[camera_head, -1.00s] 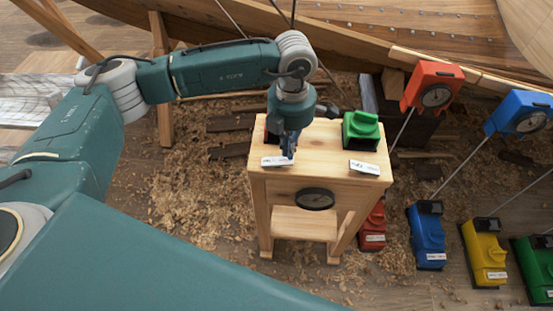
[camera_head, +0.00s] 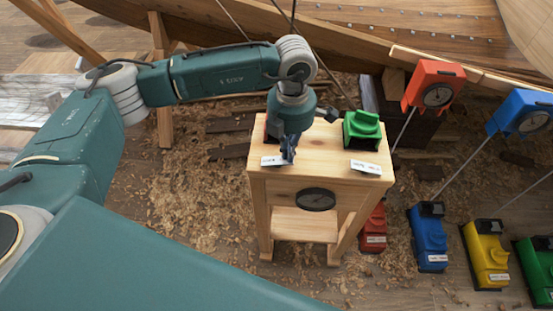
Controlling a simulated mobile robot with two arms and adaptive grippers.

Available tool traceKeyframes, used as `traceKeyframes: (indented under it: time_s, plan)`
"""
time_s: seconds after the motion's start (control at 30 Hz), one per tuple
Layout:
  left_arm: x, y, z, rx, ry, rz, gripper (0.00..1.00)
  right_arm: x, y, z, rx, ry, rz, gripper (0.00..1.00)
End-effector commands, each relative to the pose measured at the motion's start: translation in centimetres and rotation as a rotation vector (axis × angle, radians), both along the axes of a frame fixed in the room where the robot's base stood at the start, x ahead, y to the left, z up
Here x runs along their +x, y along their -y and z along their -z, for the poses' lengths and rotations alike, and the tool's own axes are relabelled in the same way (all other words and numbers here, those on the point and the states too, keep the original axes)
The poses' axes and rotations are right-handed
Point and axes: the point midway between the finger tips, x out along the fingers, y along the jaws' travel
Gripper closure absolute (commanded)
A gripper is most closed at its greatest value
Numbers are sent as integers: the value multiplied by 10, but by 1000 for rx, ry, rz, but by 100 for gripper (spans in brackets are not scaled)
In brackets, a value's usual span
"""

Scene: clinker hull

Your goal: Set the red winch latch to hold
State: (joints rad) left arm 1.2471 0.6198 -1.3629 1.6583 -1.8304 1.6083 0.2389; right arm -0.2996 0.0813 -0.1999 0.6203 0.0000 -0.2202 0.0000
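My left gripper (camera_head: 287,155) points down at the left part of the top of a small wooden stand (camera_head: 325,150), just behind a white label (camera_head: 272,161). Its fingers are small and dark, and I cannot tell whether they are open or shut. A small piece of something red (camera_head: 268,128) shows behind the gripper; most of it is hidden, so I cannot tell the latch's position. A green latch-like block (camera_head: 362,128) sits on the stand's right side, behind another white label (camera_head: 366,167). My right gripper is not in view.
A dark round dial (camera_head: 316,199) is on the stand's front. Red (camera_head: 373,230), blue (camera_head: 429,237), yellow (camera_head: 485,254) and green (camera_head: 537,268) units stand on the floor at right. Red (camera_head: 436,88) and blue (camera_head: 523,113) gauge boxes are above. The wooden hull (camera_head: 400,35) lies behind.

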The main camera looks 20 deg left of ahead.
Motion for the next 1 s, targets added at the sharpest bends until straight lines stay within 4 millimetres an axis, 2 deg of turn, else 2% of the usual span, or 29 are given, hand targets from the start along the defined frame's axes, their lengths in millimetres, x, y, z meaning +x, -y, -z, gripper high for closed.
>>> traceKeyframes:
  time_s: [1.0]
  plan:
    - [0, -1, 15, 1, -1, 0, 100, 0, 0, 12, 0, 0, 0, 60]
